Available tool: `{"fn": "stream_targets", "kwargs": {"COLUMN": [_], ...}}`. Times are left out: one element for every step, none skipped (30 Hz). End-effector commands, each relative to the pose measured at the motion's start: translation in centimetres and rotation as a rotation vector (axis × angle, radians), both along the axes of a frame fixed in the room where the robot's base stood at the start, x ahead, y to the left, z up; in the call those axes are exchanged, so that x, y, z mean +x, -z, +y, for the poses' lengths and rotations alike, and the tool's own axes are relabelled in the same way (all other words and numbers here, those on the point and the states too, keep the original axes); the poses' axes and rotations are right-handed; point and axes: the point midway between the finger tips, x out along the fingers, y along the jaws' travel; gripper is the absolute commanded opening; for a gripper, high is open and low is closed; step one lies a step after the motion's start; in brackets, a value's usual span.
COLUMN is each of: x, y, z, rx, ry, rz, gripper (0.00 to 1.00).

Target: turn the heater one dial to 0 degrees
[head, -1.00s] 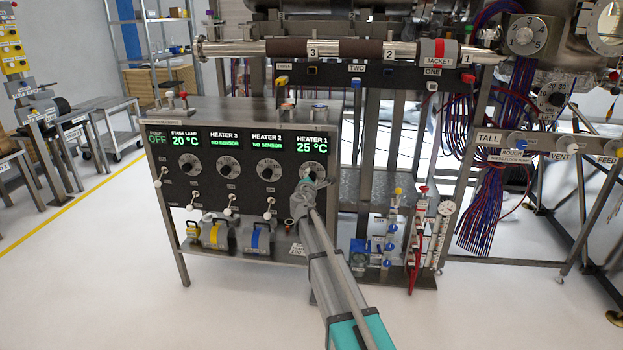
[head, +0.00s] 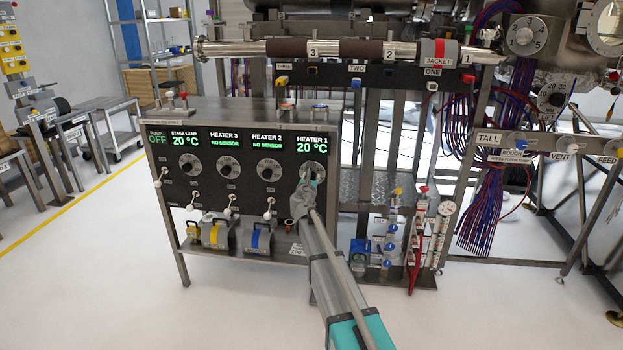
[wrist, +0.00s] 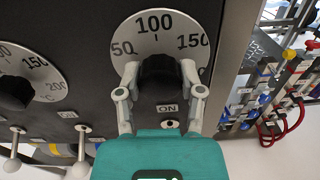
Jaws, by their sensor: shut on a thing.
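The heater one dial is the rightmost of the dials on the black control panel in the head view, a pale scale plate (head: 314,171) with a dark knob. In the wrist view the scale plate (wrist: 155,35) reads 50, 100 and 150, and the black knob (wrist: 158,72) is at its centre. My gripper (head: 311,181) is at this dial. In the wrist view its two fingers (wrist: 160,78) are shut on the knob from either side. The knob's pointer is hidden. The heater 1 display (head: 313,147) reads 20 °C.
The stage lamp dial (head: 187,164), heater 3 dial (head: 228,166) and heater 2 dial (head: 269,168) are in a row to the left. White toggle levers (head: 268,211) stick out below. Valves with a red tube (head: 414,262) stand to the right of the cabinet.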

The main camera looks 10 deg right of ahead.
Motion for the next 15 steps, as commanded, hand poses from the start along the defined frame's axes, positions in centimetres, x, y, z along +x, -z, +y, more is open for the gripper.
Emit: {"fn": "stream_targets", "kwargs": {"x": [0.03, 0.03, 0.02, 0.02, 0.01, 0.01, 0.01, 0.01, 0.01, 0.01, 0.01, 0.01, 0.01, 0.0, 0.01], "y": [0.02, 0.02, 0.02, 0.02, 0.02, 0.02, 0.02, 0.02, 0.02, 0.02, 0.02, 0.02, 0.02, 0.02, 0.02], "z": [0.01, 0.01, 0.0, 0.0, 0.01, 0.01, 0.01, 0.01, 0.0, 0.01, 0.0, 0.0, 0.0, 0.0, 0.0], "rx": [-0.039, -0.063, -0.093, -0.114, -0.134, -0.16, -0.179, -0.194, -0.215, -0.227, -0.241, -0.254, -0.263, -0.271, -0.28], "ry": [0.0, 0.0, 0.0, 0.0, 0.0, 0.0, 0.0, 0.0, 0.0, 0.0, 0.0, 0.0, 0.0, 0.0, 0.0], "rz": [0.013, 0.02, 0.03, 0.037, 0.044, 0.052, 0.058, 0.063, 0.07, 0.074, 0.078, 0.082, 0.086, 0.088, 0.091], "gripper": [0.02, 0.02, 0.02, 0.02, 0.02, 0.02, 0.02, 0.02, 0.02, 0.02, 0.02, 0.02, 0.02, 0.02, 0.02]}}
